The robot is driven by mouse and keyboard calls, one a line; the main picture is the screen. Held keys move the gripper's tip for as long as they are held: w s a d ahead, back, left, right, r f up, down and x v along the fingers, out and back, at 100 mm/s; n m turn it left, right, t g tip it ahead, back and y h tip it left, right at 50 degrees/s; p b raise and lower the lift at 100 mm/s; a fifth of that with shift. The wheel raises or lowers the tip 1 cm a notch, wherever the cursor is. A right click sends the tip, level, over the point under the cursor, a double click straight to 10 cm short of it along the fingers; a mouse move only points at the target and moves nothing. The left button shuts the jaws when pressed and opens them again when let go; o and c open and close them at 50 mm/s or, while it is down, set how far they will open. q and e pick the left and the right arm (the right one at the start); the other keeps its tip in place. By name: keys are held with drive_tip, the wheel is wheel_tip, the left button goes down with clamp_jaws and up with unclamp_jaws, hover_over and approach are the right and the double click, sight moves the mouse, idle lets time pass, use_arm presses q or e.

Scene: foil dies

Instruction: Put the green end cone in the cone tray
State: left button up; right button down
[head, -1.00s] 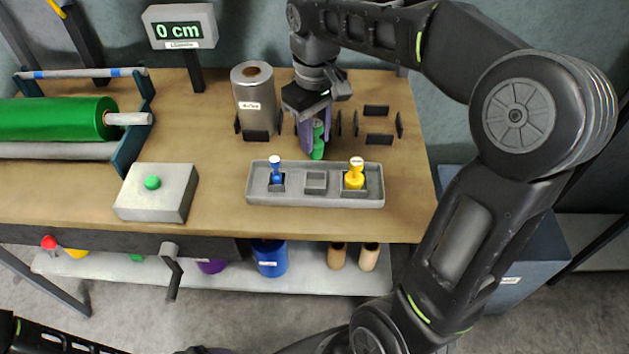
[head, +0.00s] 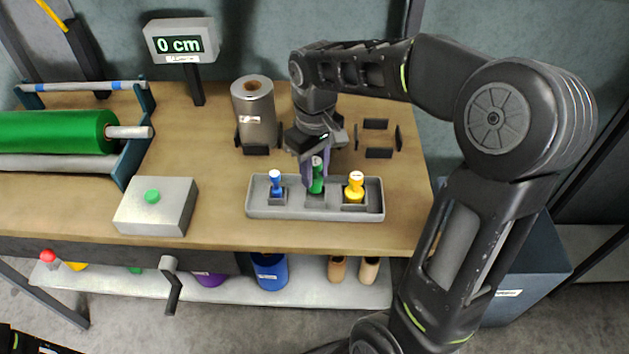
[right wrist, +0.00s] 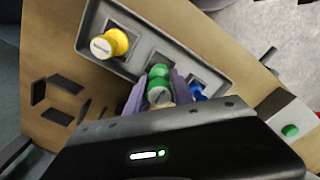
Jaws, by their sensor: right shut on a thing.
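The green end cone (head: 317,182) is between the fingers of my right gripper (head: 314,172), over the middle compartment of the grey cone tray (head: 285,212). I cannot tell whether the cone's foot touches the tray floor. The right wrist view shows the green cone (right wrist: 159,88) between the purple fingers (right wrist: 157,100), with the tray (right wrist: 160,45) around it. A blue cone (head: 276,184) stands in the left compartment and a yellow cone (head: 355,187) in the right one. At the lower left, part of my left arm shows, but its gripper is not seen.
A silver foil roll (head: 254,115) stands behind the tray between dark holders. An empty set of dark holders (head: 378,153) is to its right. A grey box with a green button (head: 152,196) is left of the tray. A green roll (head: 60,132) lies on a rack at far left.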

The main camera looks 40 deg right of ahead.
sight(314, 177)
drive_tip(key=shift+f, duration=1.85)
drive_tip(key=shift+f, duration=0.15)
drive_tip(key=c, duration=1.1)
unclamp_jaws()
wheel_tip(314, 177, up, 12)
drive_tip(key=shift+r, duration=0.2)
